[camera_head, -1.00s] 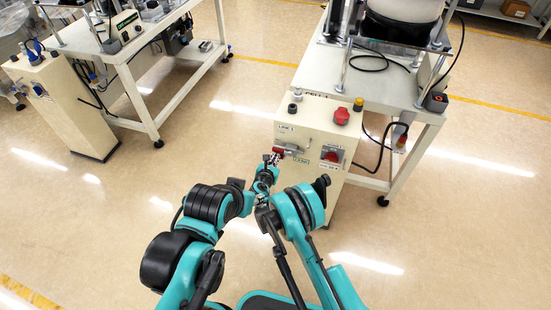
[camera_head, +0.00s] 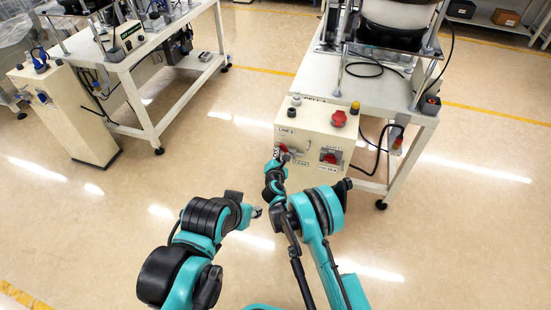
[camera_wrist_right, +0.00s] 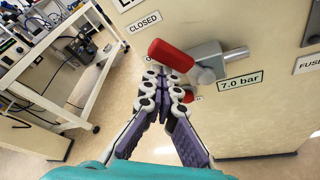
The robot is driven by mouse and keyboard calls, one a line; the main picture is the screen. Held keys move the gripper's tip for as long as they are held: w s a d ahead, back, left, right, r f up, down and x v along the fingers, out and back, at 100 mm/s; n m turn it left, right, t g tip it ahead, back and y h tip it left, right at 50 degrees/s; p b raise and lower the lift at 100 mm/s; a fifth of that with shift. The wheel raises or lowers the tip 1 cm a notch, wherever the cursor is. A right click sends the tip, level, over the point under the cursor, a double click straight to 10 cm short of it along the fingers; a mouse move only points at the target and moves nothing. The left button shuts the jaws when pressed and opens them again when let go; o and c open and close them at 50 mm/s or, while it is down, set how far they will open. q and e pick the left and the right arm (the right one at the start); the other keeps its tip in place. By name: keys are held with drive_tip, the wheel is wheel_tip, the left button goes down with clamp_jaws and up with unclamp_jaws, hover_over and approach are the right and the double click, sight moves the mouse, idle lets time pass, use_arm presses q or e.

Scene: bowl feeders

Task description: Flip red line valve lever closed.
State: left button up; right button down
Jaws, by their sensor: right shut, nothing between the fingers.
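The red valve lever (camera_head: 283,148) is on the front of the cream control box under the LINE 1 label. In the right wrist view its red handle (camera_wrist_right: 171,55) points left from the grey valve body (camera_wrist_right: 210,63), slightly tilted. A CLOSED label (camera_wrist_right: 143,22) is above the handle; another label is mostly hidden beside it. My right gripper (camera_wrist_right: 163,82) is shut and empty, its tips just below the handle; contact cannot be told. In the head view my right gripper (camera_head: 279,158) is at the lever, partly covering it. My left gripper (camera_head: 257,212) is lower left, away from the box, too small to judge.
The box also carries a red rotary switch (camera_head: 330,157), a red button (camera_head: 339,118) and a 7.0 bar label (camera_wrist_right: 240,80). A white table (camera_head: 375,95) stands behind it. Another bench (camera_head: 140,45) and cream box (camera_head: 65,110) are at left. The floor between is clear.

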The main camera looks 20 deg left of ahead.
sight(286, 149)
drive_tip(key=shift+d+r, duration=0.85)
drive_tip(key=shift+d, duration=0.45)
use_arm(q)
drive_tip(key=shift+a, duration=0.15)
use_arm(e)
drive_tip(key=shift+d+r, duration=0.1)
drive_tip(key=shift+d, duration=0.2)
